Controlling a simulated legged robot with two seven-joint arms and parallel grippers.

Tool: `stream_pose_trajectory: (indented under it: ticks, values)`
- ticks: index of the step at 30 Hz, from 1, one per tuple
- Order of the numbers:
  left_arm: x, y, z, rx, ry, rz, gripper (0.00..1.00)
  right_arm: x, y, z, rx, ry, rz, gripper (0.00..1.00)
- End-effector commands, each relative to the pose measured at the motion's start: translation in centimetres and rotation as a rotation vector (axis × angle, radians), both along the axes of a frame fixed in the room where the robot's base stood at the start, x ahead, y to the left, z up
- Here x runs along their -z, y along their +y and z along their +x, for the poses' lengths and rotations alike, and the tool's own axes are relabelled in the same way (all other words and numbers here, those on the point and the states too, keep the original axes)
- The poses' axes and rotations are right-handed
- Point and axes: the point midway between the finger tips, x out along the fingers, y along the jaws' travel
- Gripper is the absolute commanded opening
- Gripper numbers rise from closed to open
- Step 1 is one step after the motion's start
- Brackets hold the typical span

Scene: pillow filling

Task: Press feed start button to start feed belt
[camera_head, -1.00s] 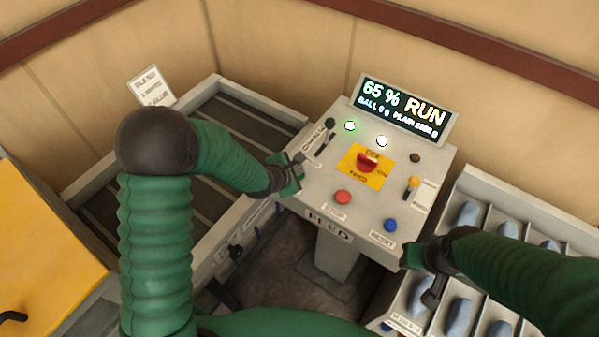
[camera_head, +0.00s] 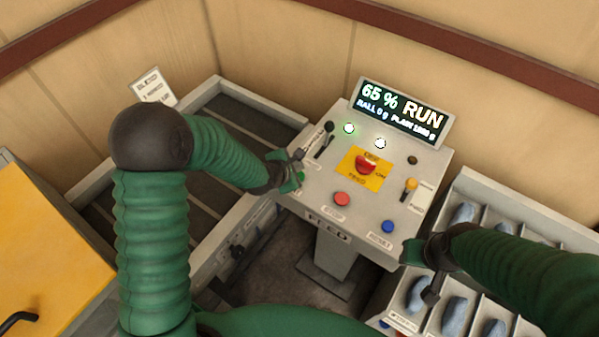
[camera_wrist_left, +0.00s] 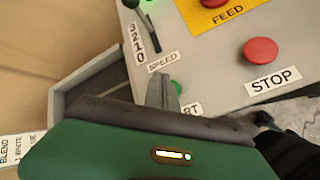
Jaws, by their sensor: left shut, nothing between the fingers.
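The feed control panel (camera_head: 325,200) stands in the middle of the head view. The green start button (camera_wrist_left: 176,87) shows in the left wrist view, partly hidden behind my gripper finger, with a label ending in "RT" below it. My left gripper (camera_head: 296,172) is shut and empty at the panel's left edge, over or beside the green button; I cannot tell if it touches it. The display (camera_head: 403,110) reads 65 % RUN, and a green lamp (camera_head: 349,128) is lit. My right gripper (camera_head: 416,258) is at the panel's lower right corner; its jaws are unclear.
A compartment rack (camera_head: 487,260) stands at the right. A belt bed (camera_head: 245,120) lies at the left.

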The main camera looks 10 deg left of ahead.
Motion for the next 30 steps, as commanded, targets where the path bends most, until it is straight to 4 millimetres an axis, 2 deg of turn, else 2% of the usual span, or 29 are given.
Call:
stream_pose_trajectory:
  ticks: [1, 10, 30]
  values:
    - [-1.1, 0.0, 0.0, -0.001, -0.001, 0.0, 0.0, -1.1, 0.0, 0.0, 0.0, 0.0, 0.0, 0.36]
    - [-3.8, 0.0, 0.0, 0.0, 0.001, 0.0, 0.0, -3.5, 0.0, 0.0, 0.0, 0.0, 0.0, 0.36]
    - [-3.7, 0.0, 0.0, 0.001, 0.0, 0.001, 0.0, -3.3, 0.0, 0.0, 0.0, 0.0, 0.0, 0.36]
